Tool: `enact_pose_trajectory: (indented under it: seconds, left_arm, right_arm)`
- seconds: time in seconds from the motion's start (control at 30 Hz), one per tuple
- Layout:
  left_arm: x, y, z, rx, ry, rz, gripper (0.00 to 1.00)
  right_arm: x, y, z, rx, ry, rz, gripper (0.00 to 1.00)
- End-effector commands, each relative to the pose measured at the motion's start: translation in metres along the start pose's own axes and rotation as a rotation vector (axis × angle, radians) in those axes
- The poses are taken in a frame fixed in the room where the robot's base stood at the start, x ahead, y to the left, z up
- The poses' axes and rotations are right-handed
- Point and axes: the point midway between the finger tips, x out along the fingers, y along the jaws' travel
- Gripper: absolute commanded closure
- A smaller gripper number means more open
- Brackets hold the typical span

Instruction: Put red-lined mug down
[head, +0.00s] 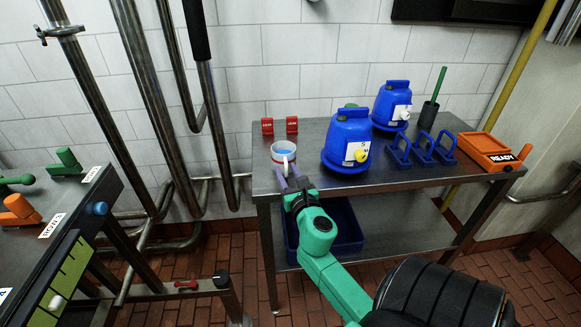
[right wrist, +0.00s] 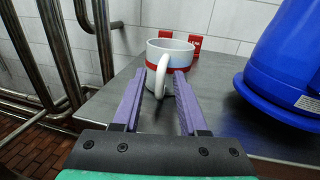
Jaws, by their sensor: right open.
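The red-lined mug (head: 283,155) is white with a red band and stands upright on the metal table (head: 318,134), near its left end. In the right wrist view the mug (right wrist: 183,62) has its handle turned toward me. My right gripper (head: 291,181) is at the near side of the mug. In the right wrist view its purple fingers (right wrist: 167,90) are open, one on each side of the handle, with gaps visible. The inside of the mug looks blue in the head view. My left gripper is not in view.
Blue containers (head: 345,142) stand right of the mug. Red blocks (head: 292,125) sit behind it. Blue brackets (head: 422,148) and an orange box (head: 487,150) are farther right. A blue bin (head: 345,228) is on the lower shelf. Vertical pipes (head: 145,90) rise left of the table.

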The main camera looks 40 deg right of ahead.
Motion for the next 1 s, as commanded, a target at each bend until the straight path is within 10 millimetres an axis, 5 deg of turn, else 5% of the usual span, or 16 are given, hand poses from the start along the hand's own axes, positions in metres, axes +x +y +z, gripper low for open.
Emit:
enact_pose_trajectory:
  seconds: [0.5, 0.8, 0.9, 0.97, 1.0]
  left_arm:
    - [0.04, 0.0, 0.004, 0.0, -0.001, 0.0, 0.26]
    - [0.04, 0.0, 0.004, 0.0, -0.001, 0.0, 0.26]
    - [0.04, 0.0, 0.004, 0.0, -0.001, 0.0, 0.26]
    - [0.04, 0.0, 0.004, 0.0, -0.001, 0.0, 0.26]
    - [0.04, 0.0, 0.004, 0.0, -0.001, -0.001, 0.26]
  right_arm:
    - [-0.111, -0.001, -0.006, 0.001, 0.002, -0.002, 0.58]
    - [-0.12, 0.0, -0.001, 0.008, 0.003, 0.0, 0.58]
    - [-0.114, 0.003, -0.037, 0.126, 0.074, 0.006, 0.58]
    - [-0.109, 0.007, -0.085, 0.289, 0.171, 0.003, 0.58]
    - [-0.107, 0.012, -0.127, 0.434, 0.258, -0.011, 0.58]
